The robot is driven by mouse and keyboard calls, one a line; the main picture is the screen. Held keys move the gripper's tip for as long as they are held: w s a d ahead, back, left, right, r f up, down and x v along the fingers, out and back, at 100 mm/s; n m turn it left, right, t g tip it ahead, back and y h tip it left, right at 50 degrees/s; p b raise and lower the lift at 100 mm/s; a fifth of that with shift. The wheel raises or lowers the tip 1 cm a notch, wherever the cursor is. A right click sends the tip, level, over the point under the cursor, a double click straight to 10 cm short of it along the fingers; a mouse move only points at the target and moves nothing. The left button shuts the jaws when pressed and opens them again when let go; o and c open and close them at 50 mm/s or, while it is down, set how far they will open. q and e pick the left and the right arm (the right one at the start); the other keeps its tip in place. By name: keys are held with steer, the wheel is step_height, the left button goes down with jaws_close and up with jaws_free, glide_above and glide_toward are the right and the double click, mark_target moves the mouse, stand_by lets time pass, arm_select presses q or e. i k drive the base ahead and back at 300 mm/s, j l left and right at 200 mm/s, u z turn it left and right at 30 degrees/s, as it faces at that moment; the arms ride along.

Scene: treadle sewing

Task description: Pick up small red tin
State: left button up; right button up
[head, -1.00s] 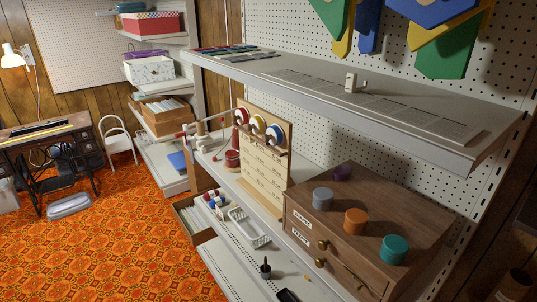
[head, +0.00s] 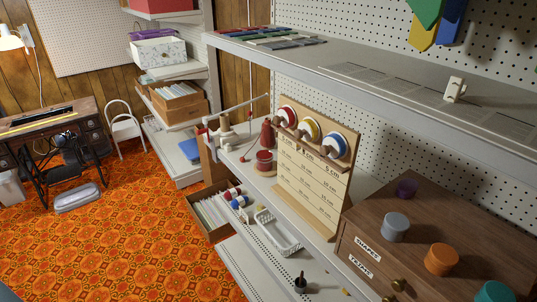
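A small red cylindrical thing (head: 264,158), which looks like the red tin, stands upright on the middle shelf, left of the wooden spool board (head: 312,180). It seems to sit on a round tan base. A taller red cone-like thing (head: 267,134) stands just behind it. Neither of my grippers shows in the head view, and nothing is seen touching the tin.
A white device with a long rod (head: 226,135) stands left of the tin. An upper shelf (head: 380,85) overhangs to the right. A wooden drawer cabinet (head: 440,210) with coloured round pots fills the lower right. The orange patterned floor (head: 130,235) is open at left.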

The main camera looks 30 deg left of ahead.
mark_target(264, 158)
steer(key=i+j+z, duration=0.1)
steer(key=j, duration=0.45)
steer(key=i+j+z, duration=0.15)
steer(key=j, duration=0.4)
steer(key=i+j, duration=0.1)
steer(key=j, duration=0.6)
steer(key=i+j, duration=0.1)
steer(key=j, duration=0.65)
steer(key=i+j+z, duration=0.1)
steer(key=j, duration=0.6)
